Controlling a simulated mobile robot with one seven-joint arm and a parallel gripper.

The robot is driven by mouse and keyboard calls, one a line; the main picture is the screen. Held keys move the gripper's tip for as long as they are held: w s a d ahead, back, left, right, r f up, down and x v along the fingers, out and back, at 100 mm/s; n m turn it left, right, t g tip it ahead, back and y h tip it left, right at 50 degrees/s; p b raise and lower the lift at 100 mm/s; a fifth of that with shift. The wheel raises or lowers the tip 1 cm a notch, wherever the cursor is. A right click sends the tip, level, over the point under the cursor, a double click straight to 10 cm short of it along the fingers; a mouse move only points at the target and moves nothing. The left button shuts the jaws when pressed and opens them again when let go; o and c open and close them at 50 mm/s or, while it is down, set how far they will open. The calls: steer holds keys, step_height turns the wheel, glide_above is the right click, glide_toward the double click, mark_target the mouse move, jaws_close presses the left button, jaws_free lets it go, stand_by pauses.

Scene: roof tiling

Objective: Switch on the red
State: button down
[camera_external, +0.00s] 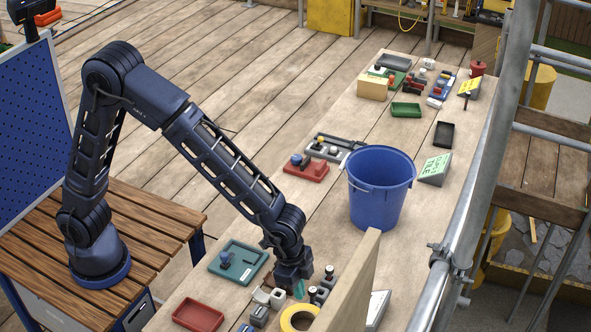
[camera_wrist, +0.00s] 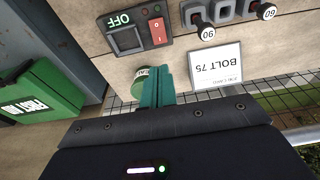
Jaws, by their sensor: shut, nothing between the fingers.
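In the wrist view a red rocker switch (camera_wrist: 157,30) marked 0 and 1 sits in a dark panel on the wooden surface. Beside it, to the left, is a black rocker (camera_wrist: 126,38) with an OFF label (camera_wrist: 118,20). My gripper (camera_wrist: 158,72) has its teal fingers closed together with nothing between them. The fingertips lie just below the red rocker in the picture; I cannot tell their height over the surface. In the external view my gripper (camera_external: 298,290) is low over the near end of the bench, and the red rocker cannot be made out there.
A round green-and-white piece (camera_wrist: 142,80) is partly hidden by the fingers. Knobs marked 90 (camera_wrist: 207,33) and 60 (camera_wrist: 267,12) and a BOLT 75 card (camera_wrist: 213,70) are to the right. A tan board (camera_external: 350,285) stands close by; a blue bucket (camera_external: 379,195) is farther along the bench.

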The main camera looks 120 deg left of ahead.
steer(key=f, duration=0.4)
steer(key=w+f, duration=0.1)
steer(key=f, duration=0.3)
steer(key=w+f, duration=0.1)
steer(key=f, duration=0.3)
steer(key=shift+w+f, duration=0.1)
steer(key=shift+w+f+g, duration=0.1)
steer(key=shift+f+g, duration=0.15)
steer(key=shift+g, duration=0.15)
steer(key=shift+s+r, duration=0.25)
steer(key=shift+s, duration=0.55)
steer(key=shift+r, duration=0.15)
